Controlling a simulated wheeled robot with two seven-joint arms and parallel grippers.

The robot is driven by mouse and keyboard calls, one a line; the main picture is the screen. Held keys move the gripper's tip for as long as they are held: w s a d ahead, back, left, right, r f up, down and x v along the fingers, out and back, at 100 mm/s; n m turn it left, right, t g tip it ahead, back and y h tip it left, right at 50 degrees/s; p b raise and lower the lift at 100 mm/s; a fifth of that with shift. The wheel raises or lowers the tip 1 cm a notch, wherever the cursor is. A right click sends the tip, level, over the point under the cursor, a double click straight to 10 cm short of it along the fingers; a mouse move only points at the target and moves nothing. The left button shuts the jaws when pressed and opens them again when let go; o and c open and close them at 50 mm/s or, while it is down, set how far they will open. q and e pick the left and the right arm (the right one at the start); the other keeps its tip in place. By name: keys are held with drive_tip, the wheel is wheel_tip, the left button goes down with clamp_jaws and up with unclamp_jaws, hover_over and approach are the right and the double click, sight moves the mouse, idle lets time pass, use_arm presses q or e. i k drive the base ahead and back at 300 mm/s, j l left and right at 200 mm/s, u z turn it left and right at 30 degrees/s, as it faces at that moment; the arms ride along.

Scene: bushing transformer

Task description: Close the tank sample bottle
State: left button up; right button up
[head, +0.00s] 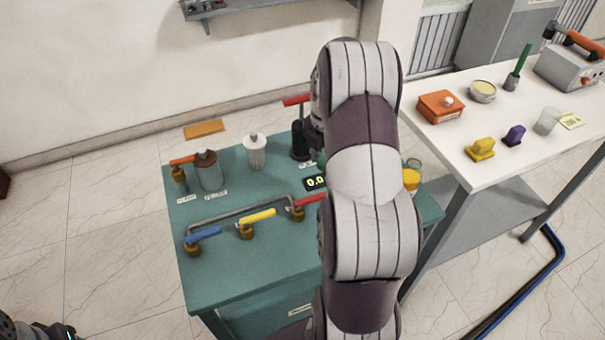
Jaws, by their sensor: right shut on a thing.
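My right arm rises through the middle of the picture and hides much of the teal cabinet's right side. My right gripper (317,135) is mostly hidden beside and behind the arm, over the back of the cabinet. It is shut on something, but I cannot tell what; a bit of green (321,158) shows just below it. A clear jar with yellow contents (411,182) stands on the cabinet right of the arm, partly covered; a greenish glass rim shows behind it. I cannot tell whether this is the tank sample bottle or whether it is closed. Only a bit of my left arm shows at lower left.
The teal cabinet (225,270) carries pipe valves with blue, yellow and red handles, a grey canister (209,170), a white ribbed bushing (255,152), a black post (300,142) and a display (315,182). A white table (470,165) with small items stands at right.

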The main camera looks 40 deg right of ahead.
sight(412, 173)
drive_tip(key=k, duration=1)
